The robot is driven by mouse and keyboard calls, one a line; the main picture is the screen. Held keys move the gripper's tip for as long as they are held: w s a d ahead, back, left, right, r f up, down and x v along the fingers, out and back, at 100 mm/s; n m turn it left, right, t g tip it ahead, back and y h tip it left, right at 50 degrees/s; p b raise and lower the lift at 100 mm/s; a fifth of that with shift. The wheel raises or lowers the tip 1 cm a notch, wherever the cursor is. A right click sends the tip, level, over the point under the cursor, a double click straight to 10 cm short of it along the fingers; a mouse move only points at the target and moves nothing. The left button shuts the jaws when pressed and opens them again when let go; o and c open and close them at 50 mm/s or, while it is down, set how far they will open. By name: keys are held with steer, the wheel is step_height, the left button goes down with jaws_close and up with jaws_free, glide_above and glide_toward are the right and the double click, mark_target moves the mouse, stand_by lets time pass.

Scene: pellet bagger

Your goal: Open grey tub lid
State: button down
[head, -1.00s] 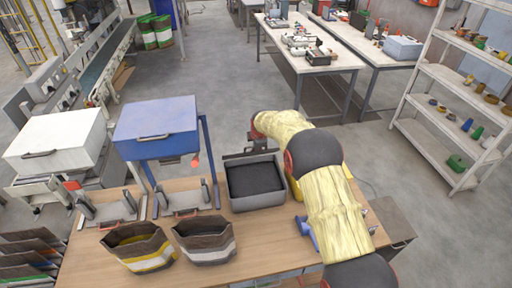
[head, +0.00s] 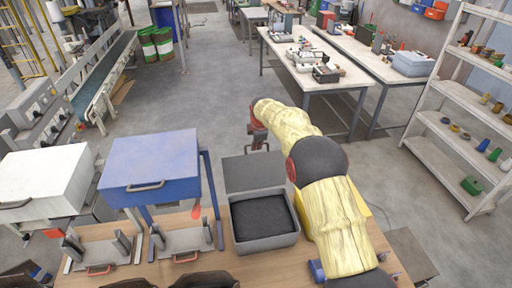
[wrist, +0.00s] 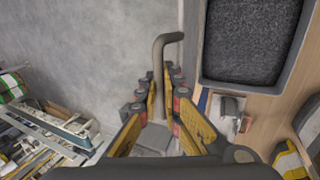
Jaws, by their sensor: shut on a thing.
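The grey tub (head: 266,240) stands on the wooden bench, filled with dark pellets. Its grey lid (head: 253,173) stands up at the tub's far edge, so the tub's top is uncovered. My gripper (head: 258,146) is at the lid's far upper edge, partly hidden behind my yellow-sleeved arm. In the wrist view my gripper's fingers (wrist: 160,100) are closed around the grey bar handle (wrist: 160,62). The handle bends over to the lid, which shows nearly edge-on as a narrow strip (wrist: 192,45). The tub's rim (wrist: 205,70) and pellets lie to the right.
A blue hopper (head: 150,165) and a white hopper (head: 42,180) stand left of the tub. Open bags (head: 205,279) lie at the bench front. Work tables (head: 315,75) and a shelf (head: 450,130) stand farther right. The floor behind the tub is clear.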

steer(key=shift+w, duration=0.35)
steer(key=c, duration=2)
jaws_free()
steer(key=shift+o, duration=0.2)
steer(key=v, duration=1.2)
